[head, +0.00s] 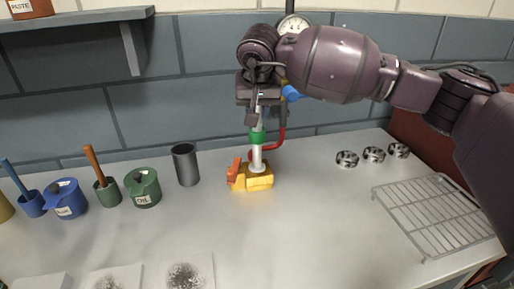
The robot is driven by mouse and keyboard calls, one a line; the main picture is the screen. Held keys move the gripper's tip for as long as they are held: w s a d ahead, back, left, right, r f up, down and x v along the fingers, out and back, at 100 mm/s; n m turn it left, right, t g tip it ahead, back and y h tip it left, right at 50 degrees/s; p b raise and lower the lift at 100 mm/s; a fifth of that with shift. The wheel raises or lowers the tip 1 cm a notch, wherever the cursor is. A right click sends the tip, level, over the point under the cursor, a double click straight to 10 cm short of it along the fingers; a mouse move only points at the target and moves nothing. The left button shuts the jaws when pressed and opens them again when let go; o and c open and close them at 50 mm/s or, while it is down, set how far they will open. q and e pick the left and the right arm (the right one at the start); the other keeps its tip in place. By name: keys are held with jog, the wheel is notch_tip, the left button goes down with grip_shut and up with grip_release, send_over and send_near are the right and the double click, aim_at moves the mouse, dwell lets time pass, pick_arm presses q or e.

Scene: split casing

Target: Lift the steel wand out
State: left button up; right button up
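A pale steel-coloured upright rod, which looks like the steel wand (257,158), stands in a yellow casing (252,180) on the bench. A green collar (257,137) sits around its upper part. An orange piece (235,170) stands at the casing's left side. My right gripper (260,118) points down directly above the green collar, at the rod's upper end. Its fingers overlap the rod's top, so I cannot tell whether they are shut on it. The rod's lower end is hidden in the casing. My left gripper is not in view.
A red hose (278,147) curves close behind the rod. A dark cylinder (186,165) and the green oil pot (144,188) stand to the left. Several metal rings and a wire rack (430,215) lie to the right.

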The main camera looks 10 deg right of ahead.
grip_shut()
